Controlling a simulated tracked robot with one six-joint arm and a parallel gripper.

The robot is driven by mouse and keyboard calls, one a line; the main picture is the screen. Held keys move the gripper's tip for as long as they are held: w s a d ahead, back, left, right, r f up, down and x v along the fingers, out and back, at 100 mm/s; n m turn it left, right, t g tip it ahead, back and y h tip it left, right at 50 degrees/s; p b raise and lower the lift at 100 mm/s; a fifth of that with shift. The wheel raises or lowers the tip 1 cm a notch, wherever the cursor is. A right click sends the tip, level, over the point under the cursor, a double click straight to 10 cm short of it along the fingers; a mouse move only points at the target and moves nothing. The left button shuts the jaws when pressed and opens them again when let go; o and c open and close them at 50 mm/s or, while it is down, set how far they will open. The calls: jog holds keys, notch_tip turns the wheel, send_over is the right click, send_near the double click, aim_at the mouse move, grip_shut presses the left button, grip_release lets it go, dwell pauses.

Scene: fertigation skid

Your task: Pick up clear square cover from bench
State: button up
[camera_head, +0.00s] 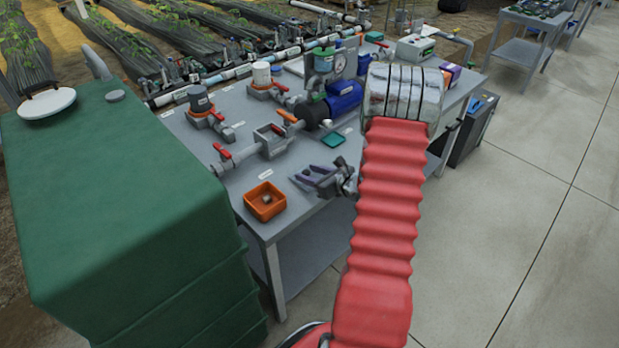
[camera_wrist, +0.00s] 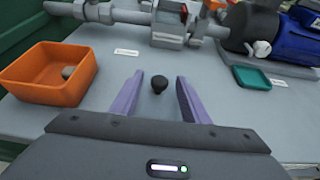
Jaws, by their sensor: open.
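A small dark knob (camera_wrist: 159,84) shows on the grey bench between the fingers in the wrist view. It may belong to the clear square cover, but I cannot make out a clear plate or its edges around it. In the head view no cover can be told apart from the bench top. My gripper (camera_head: 304,174) is over the front part of the bench. In the wrist view my gripper (camera_wrist: 159,80) is open, with purple fingers standing apart on either side of the knob. I cannot tell whether they touch anything.
An orange bin (camera_head: 265,201) with a small object inside stands left of the gripper. A teal tray (camera_head: 333,139) lies behind it, near a blue motor (camera_head: 344,97). A grey open box (camera_head: 270,139) sits in the pipe line with red valve handles. A green tank (camera_head: 110,200) stands left.

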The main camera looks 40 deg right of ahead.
jog(key=shift+x, duration=1.05)
jog(key=shift+c, duration=0.2)
grip_shut()
